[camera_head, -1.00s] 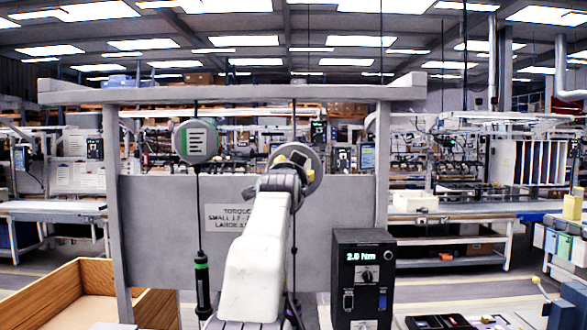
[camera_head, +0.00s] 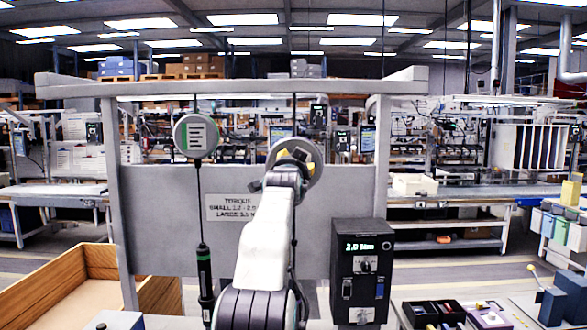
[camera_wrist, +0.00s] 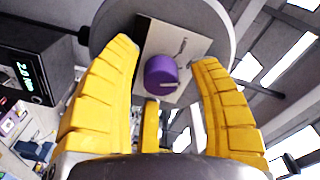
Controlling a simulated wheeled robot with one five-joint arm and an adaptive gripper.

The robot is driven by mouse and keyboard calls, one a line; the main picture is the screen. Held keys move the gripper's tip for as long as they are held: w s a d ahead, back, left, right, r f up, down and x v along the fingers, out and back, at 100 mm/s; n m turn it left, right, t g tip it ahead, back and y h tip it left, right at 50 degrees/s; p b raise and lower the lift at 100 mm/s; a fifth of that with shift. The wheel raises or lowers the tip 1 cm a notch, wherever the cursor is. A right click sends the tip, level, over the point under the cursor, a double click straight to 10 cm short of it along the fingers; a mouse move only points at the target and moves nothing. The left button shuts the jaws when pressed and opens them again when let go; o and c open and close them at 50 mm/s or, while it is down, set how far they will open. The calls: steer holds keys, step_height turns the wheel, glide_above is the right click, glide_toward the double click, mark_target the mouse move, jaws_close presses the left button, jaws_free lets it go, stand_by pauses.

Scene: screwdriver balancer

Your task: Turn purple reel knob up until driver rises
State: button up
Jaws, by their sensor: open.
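The purple knob (camera_wrist: 161,73) sits on a light square plate (camera_wrist: 185,45) on the face of a round grey reel (camera_wrist: 215,25) in the wrist view. My gripper (camera_wrist: 165,65) is open, with its yellow fingers on either side of the knob and apart from it. In the head view the reel (camera_head: 314,165) hangs from the frame's top bar, partly hidden by my arm, and the knob is hidden. A green-banded driver (camera_head: 205,285) hangs upright on a cord under the left reel (camera_head: 196,135). A cord also runs below the right reel; any driver there is hidden behind my arm.
A black controller box (camera_head: 362,270) reading 2.0 Nm stands right of my arm. The grey frame's right post (camera_head: 377,180) is beside the reel. A wooden bin (camera_head: 60,285) is at lower left, and small dark trays (camera_head: 435,313) are at lower right.

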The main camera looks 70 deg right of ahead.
jaws_close()
stand_by(0.4)
steer(key=shift+a+r+m+p, duration=0.1)
steer(key=shift+r+m+p, duration=0.05)
steer(key=shift+m+p, duration=0.15)
steer(key=shift+m+y+p, duration=0.3)
steer(key=shift+m+p, duration=0.8)
steer(key=shift+m, duration=2.1)
steer(key=shift+r, duration=0.1)
steer(key=shift+c, duration=1.6)
jaws_free()
steer(key=shift+w, duration=0.2)
steer(key=shift+o, duration=1.3)
steer(key=shift+s, duration=0.1)
